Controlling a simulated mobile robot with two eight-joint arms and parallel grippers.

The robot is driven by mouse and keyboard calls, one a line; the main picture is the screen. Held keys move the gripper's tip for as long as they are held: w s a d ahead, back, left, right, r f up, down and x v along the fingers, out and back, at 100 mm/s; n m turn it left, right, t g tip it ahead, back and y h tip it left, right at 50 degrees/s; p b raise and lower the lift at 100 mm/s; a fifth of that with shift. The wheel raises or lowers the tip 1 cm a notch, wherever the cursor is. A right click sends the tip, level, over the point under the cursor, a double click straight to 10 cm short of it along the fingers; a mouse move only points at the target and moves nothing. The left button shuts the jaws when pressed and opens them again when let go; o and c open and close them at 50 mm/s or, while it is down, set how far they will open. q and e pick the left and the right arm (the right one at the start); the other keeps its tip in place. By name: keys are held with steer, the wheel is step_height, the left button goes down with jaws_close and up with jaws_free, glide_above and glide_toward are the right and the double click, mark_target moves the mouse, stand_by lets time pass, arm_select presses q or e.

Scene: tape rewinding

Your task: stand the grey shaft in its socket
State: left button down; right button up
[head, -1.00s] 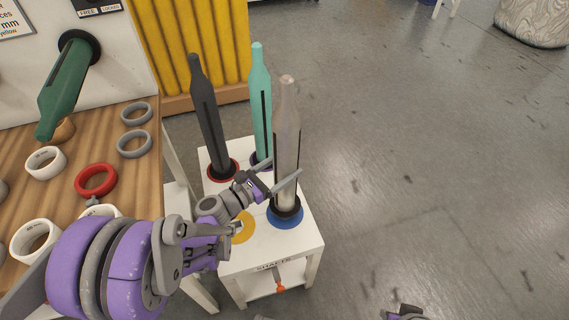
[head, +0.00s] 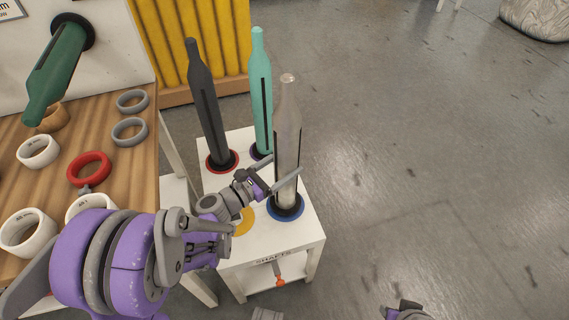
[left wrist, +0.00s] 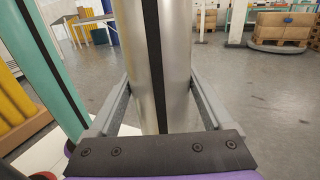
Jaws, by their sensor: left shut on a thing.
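The grey shaft (head: 287,130) stands upright over the blue-ringed socket (head: 286,211) at the right of the white stand (head: 309,236). Its black lower end sits within the blue ring in the head view; whether it is fully down I cannot tell. My left gripper (head: 285,182) is shut around the lower part of the shaft. In the left wrist view the metallic shaft (left wrist: 178,60) stands between my two fingers (left wrist: 160,105). My right gripper (head: 403,309) shows only as a small piece at the bottom edge, and its jaws cannot be made out.
A dark shaft (head: 206,100) stands in the red-ringed socket and a teal shaft (head: 261,90) behind it. A yellow-marked spot (head: 244,222) lies bare near my left wrist. The wooden table (head: 115,165) at left holds several rings (head: 89,168). Floor at right is clear.

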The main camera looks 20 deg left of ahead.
arm_select(q)
steer(key=shift+f+b, duration=0.45)
steer(key=shift+b, duration=0.1)
jaws_free()
steer(key=p+v, duration=0.1)
steer(key=v, duration=1)
steer(key=shift+p, duration=0.3)
steer(key=shift+f, duration=0.1)
